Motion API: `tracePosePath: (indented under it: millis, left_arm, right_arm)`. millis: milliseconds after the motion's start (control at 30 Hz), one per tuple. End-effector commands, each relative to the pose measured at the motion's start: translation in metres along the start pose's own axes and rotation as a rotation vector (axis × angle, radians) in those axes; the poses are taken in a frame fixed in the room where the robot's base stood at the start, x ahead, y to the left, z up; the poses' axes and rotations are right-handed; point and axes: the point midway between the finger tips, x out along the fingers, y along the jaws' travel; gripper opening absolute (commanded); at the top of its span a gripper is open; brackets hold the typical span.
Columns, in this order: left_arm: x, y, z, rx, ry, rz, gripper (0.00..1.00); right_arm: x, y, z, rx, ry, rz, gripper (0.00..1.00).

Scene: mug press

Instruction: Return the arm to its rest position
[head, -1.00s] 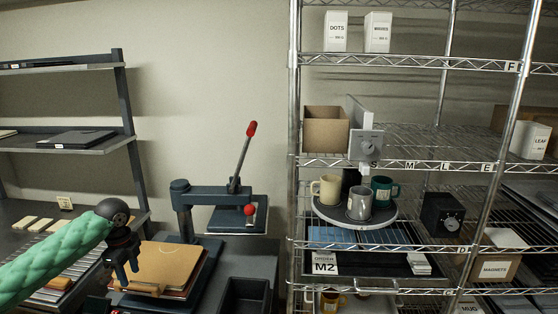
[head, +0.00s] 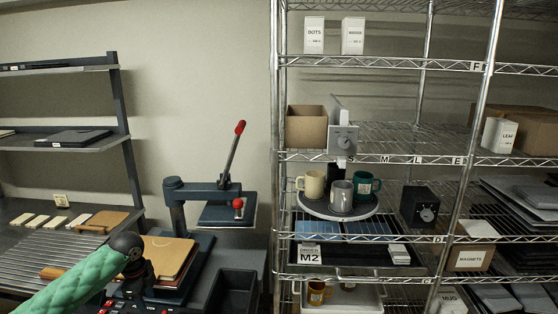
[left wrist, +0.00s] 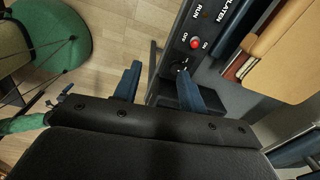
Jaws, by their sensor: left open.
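My left arm, in a green sleeve (head: 75,280), comes in from the lower left of the head view. Its gripper (head: 140,285) hangs low, in front of the tan board stack (head: 178,250), and its fingertips are hard to make out. In the left wrist view the two blue fingers of the left gripper (left wrist: 160,88) are apart with nothing between them. They are over the edge of a dark control panel (left wrist: 205,35) with a red button and wood floor. My right gripper is in neither view.
The heat press (head: 190,195) has its red-tipped lever (head: 233,145) raised. A black bin (head: 235,290) is right of the boards. The wire rack (head: 375,158) holds mugs on a round tray (head: 337,213). A green round seat (left wrist: 50,40) is on the floor.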

Motion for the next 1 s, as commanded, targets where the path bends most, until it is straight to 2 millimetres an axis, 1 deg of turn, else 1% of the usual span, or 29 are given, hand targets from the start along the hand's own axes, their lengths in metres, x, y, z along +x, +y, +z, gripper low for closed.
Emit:
tracePosePath:
  millis: [33, 67, 100, 267, 300, 467, 600, 767, 800, 867, 900, 967, 1000]
  left_arm:
    - [0.016, 0.004, -0.008, -0.017, 0.010, 0.002, 0.42]
    - [0.024, 0.006, -0.012, -0.030, 0.014, -0.001, 0.42]
    - [0.037, 0.009, -0.018, -0.051, 0.021, -0.004, 0.42]
    - [0.098, 0.029, -0.049, -0.160, 0.056, -0.020, 0.42]
    - [0.114, 0.036, -0.056, -0.190, 0.065, -0.024, 0.42]
    - [0.172, 0.065, -0.084, -0.317, 0.098, -0.037, 0.42]
    - [0.220, 0.096, -0.105, -0.434, 0.123, -0.042, 0.42]
    - [0.271, 0.138, -0.127, -0.575, 0.145, -0.043, 0.42]
    - [0.283, 0.149, -0.132, -0.611, 0.150, -0.043, 0.42]
    - [0.301, 0.167, -0.139, -0.667, 0.155, -0.043, 0.42]
    - [0.312, 0.180, -0.143, -0.703, 0.157, -0.042, 0.42]
    - [0.329, 0.199, -0.149, -0.760, 0.160, -0.041, 0.42]
    - [0.339, 0.212, -0.153, -0.798, 0.160, -0.040, 0.42]
  right_arm:
    - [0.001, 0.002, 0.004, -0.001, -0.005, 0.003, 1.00]
    - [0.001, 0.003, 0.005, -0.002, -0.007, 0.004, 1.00]
    - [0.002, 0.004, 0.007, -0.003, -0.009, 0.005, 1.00]
    - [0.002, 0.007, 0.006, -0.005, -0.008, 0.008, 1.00]
    - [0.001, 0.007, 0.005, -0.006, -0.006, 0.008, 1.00]
    - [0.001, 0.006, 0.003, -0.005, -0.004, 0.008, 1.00]
    - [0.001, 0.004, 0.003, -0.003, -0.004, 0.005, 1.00]
    - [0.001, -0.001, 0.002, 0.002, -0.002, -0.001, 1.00]
    - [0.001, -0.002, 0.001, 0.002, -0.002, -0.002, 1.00]
    - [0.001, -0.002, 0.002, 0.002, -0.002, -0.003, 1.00]
    - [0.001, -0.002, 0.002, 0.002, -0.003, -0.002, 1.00]
    - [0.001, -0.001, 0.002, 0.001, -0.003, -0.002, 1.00]
    - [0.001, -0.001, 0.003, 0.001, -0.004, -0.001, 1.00]
